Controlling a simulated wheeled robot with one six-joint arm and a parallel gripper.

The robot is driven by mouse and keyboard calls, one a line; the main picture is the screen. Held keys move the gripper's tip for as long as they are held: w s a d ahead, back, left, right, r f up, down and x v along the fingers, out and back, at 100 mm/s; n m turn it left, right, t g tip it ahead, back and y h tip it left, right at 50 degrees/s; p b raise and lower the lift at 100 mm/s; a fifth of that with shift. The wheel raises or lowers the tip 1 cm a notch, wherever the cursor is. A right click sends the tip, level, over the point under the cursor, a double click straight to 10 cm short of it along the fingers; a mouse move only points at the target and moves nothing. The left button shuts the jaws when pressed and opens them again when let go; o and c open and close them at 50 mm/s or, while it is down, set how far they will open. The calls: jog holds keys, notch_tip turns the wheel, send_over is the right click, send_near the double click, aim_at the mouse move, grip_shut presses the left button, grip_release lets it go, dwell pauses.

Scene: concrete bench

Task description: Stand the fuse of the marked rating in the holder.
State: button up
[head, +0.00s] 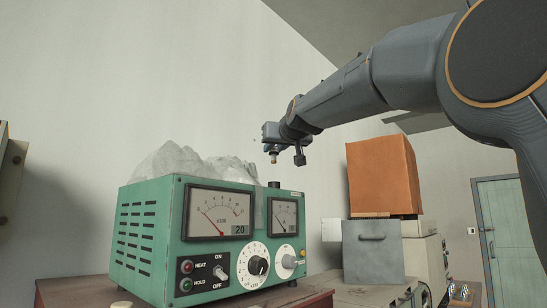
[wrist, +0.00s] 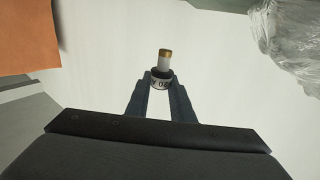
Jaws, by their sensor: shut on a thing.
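My gripper (head: 271,146) is raised in the air above the green instrument (head: 150,245). In the wrist view its two fingers (wrist: 161,88) are closed on a fuse (wrist: 164,63), which has a brass cap, a pale body and a dark band. Its white label is upside down and seems to read 20 A. In the head view the fuse (head: 274,158) hangs below the fingers, brass end down. The instrument's left meter carries a dark plate (head: 240,230) marked 20. A short black cylinder (head: 274,184) stands on the instrument's top right; I cannot tell if it is the holder.
Crumpled clear plastic (head: 185,162) covers much of the instrument's top. Several small brass-tipped pieces (head: 460,292) stand at the lower right. The air around my gripper is clear.

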aim_at(275, 162)
jog(key=shift+f+b, duration=1.9)
jog(key=shift+f, duration=0.55)
jog(key=shift+s, duration=0.15)
jog(key=shift+f+b, duration=1.65)
jog(key=shift+b, duration=0.25)
dwell(0.4)
jog(key=o, duration=1.1)
jog(key=b+v, duration=0.2)
jog(key=v, duration=0.5)
jog(key=shift+s+d+b, duration=0.1)
jog(key=shift+s+b, duration=0.15)
jog(key=shift+b, duration=0.1)
jog(key=shift+s, duration=0.15)
